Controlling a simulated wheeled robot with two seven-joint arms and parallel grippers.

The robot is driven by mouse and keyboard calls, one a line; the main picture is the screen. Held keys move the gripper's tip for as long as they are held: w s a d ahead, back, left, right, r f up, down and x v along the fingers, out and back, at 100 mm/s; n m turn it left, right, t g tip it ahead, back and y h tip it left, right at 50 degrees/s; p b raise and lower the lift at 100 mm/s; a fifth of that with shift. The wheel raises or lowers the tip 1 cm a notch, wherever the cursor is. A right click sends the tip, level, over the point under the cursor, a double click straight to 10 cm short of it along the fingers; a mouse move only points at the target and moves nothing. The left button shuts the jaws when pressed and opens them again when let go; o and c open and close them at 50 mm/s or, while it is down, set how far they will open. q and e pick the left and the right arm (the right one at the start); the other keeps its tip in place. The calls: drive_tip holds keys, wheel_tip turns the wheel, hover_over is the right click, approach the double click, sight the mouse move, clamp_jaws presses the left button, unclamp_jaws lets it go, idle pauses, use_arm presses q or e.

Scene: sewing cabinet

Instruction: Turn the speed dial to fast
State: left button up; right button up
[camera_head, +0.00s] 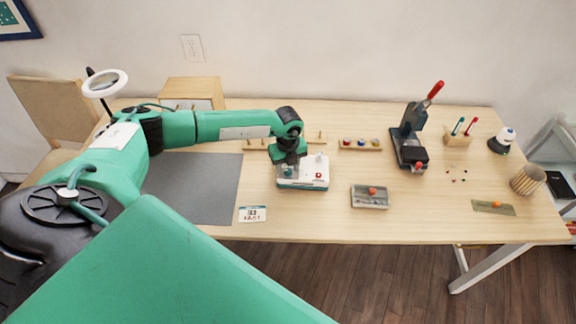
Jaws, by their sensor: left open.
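A small white and teal machine (312,182) stands near the middle of the table, with a small red part on its front. My left gripper (288,170) points down over the machine's left side, with its jaws open. It covers that side, and I cannot tell whether the fingers touch the machine. The speed dial is too small or hidden to make out, so its setting cannot be read. My right gripper is out of view.
A dark mat (205,190) lies to the left on the table (420,220), with a label card (252,214) by its corner. A grey tray (370,197) and a spool rack (360,145) are to the right. A dark press with a red-tipped lever (408,135) stands further right.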

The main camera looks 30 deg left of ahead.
use_arm(q)
drive_tip(key=shift+c, duration=0.4)
clamp_jaws()
